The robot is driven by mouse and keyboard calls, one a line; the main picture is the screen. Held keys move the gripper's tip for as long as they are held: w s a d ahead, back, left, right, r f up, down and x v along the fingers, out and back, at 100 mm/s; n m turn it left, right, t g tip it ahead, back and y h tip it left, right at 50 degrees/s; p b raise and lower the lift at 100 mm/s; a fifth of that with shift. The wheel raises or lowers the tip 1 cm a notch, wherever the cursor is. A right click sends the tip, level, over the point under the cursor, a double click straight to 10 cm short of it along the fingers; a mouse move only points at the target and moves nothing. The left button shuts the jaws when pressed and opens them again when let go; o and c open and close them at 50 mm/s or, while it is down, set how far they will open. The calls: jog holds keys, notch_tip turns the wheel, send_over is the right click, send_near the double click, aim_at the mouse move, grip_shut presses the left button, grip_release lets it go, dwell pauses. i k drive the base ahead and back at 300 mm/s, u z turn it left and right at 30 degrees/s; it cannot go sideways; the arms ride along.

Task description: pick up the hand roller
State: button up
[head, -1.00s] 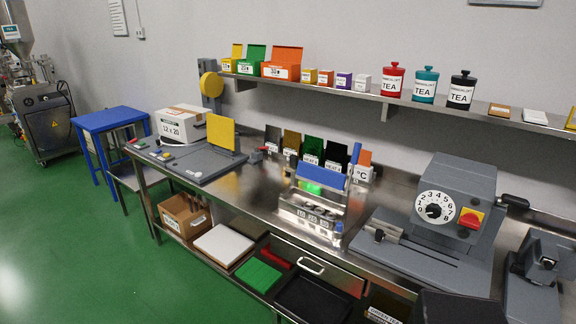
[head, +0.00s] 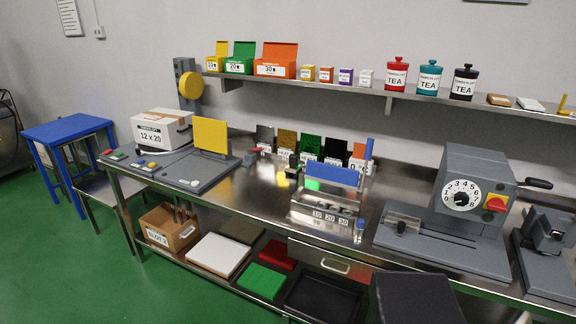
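I cannot single out the hand roller with certainty. One small tool with a red part (head: 252,156) lies on the steel bench (head: 262,200), right of the upright yellow panel. A small yellow item (head: 563,104) at the right end of the wall shelf could also be a handled tool; both are too small to tell. My gripper is not in view.
On the bench stand a white carton (head: 160,130), a blue-topped device (head: 331,175) and a grey dial machine (head: 472,197). The shelf (head: 300,80) holds boxes and tea jars. A dark flat-topped thing (head: 418,298) is in front. Green floor is free at left.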

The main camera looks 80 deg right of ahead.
aim_at(293, 167)
jog(key=z, duration=0.05)
jog(key=i, duration=0.75)
jog(key=z, duration=0.7)
jog(key=k, duration=0.15)
jog(key=z, duration=3.05)
